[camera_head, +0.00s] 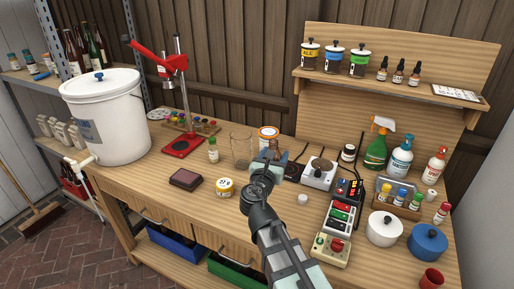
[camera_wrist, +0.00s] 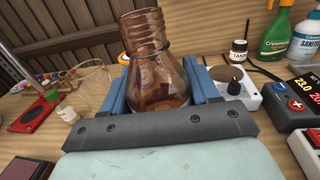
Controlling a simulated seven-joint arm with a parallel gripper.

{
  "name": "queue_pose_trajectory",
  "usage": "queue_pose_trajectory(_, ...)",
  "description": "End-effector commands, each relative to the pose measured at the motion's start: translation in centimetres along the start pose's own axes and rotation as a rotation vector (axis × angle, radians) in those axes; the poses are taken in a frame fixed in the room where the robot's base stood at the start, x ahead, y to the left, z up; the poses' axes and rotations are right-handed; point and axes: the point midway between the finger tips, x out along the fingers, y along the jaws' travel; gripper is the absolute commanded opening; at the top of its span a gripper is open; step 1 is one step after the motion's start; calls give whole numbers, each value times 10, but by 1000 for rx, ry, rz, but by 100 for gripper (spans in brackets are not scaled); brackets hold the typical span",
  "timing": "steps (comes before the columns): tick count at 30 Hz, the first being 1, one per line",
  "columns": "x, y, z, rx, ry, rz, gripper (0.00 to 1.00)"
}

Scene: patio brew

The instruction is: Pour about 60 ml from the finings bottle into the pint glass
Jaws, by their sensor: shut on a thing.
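My gripper (camera_head: 268,160) is shut on an amber glass bottle, taken as the finings bottle (camera_wrist: 148,75). The bottle sits between the blue fingers in the wrist view, its threaded neck uncapped and pointing up, with dark liquid low inside. In the head view the bottle (camera_head: 272,146) is partly hidden by my gripper. The clear pint glass (camera_head: 241,151) stands on the bench just left of the gripper and looks empty. In the wrist view the glass (camera_wrist: 97,88) shows faintly left of the bottle. I cannot tell whether the bottle touches the bench.
A small green-capped bottle (camera_head: 213,150) stands left of the glass. A red capper (camera_head: 182,145) and a white bucket (camera_head: 104,115) stand left.

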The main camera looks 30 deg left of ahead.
Motion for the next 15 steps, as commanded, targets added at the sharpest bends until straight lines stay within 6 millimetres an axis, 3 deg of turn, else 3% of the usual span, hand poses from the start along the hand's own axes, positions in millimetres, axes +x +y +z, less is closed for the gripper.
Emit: queue_pose_trajectory(15,0,0,81,1,-3,1,20)
